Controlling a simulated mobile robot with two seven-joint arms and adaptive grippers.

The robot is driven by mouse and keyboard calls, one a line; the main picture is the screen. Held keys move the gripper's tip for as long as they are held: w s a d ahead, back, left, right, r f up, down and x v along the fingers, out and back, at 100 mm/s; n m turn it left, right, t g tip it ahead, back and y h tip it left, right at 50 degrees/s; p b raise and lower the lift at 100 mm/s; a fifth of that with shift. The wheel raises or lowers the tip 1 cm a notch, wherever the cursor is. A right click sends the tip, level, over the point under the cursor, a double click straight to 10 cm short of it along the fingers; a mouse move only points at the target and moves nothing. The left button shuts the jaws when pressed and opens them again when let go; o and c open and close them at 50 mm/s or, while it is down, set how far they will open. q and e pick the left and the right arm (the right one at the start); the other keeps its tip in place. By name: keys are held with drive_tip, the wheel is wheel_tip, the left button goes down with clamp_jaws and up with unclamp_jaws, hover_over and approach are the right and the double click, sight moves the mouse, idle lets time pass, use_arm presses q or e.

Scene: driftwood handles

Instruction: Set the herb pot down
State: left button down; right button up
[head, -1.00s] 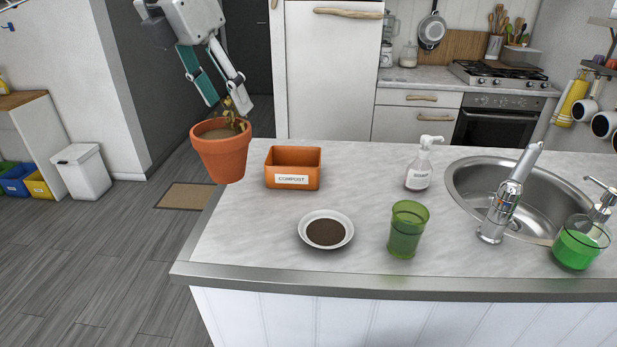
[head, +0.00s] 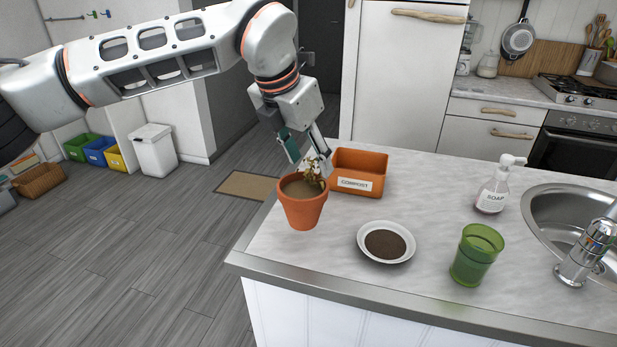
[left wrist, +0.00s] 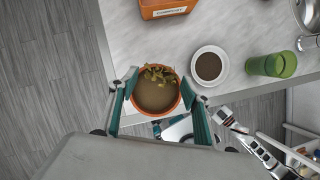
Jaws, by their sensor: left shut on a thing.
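The herb pot (head: 302,210) is a terracotta pot with brown soil and a small wilted plant, upright near the counter's left corner. My left gripper (head: 308,160) reaches down to it from above. In the left wrist view the pot (left wrist: 157,98) sits between the two teal fingers, which are shut on it. I cannot tell whether its base touches the counter (head: 330,245) or hangs just above it. A part that looks like my right arm shows at the lower right of the left wrist view; its jaws are unclear.
An orange compost box (head: 360,172) stands just behind and right of the pot. A white saucer of soil (head: 386,242) lies to the right, then a green cup (head: 476,254) and soap bottle (head: 497,185). The counter's left edge is close by. Bare counter lies in front of the saucer.

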sight(307, 176)
use_arm(q)
drive_tip(key=shift+f, duration=2.35)
drive_tip(key=shift+f, duration=0.15)
drive_tip(key=c, duration=1)
unclamp_jaws()
